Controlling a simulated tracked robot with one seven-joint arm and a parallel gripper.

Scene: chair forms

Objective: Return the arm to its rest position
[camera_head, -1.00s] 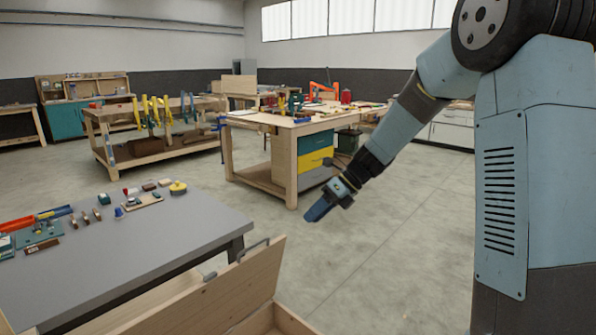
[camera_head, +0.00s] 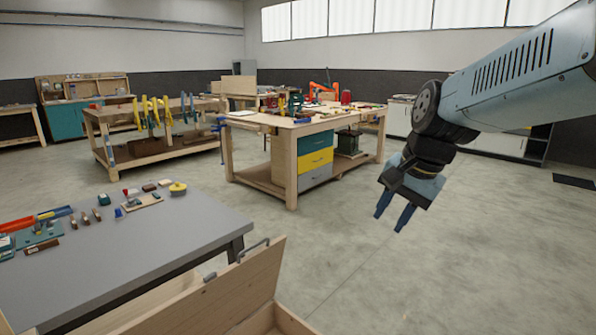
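My gripper (camera_head: 393,217) hangs at the right of the head view, pointing down and a little left over bare floor. Its two blue fingers are spread apart with a clear gap between them, and nothing shows in the gap. My arm comes in from the upper right, bent at a dark joint just above the gripper. The gripper appears clear of the furniture in the picture.
A grey table (camera_head: 190,240) with small tools stands at left. An open wooden box (camera_head: 215,305) is at the bottom front. A wooden workbench (camera_head: 292,165) with coloured drawers stands behind. The floor (camera_head: 460,270) at right is free.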

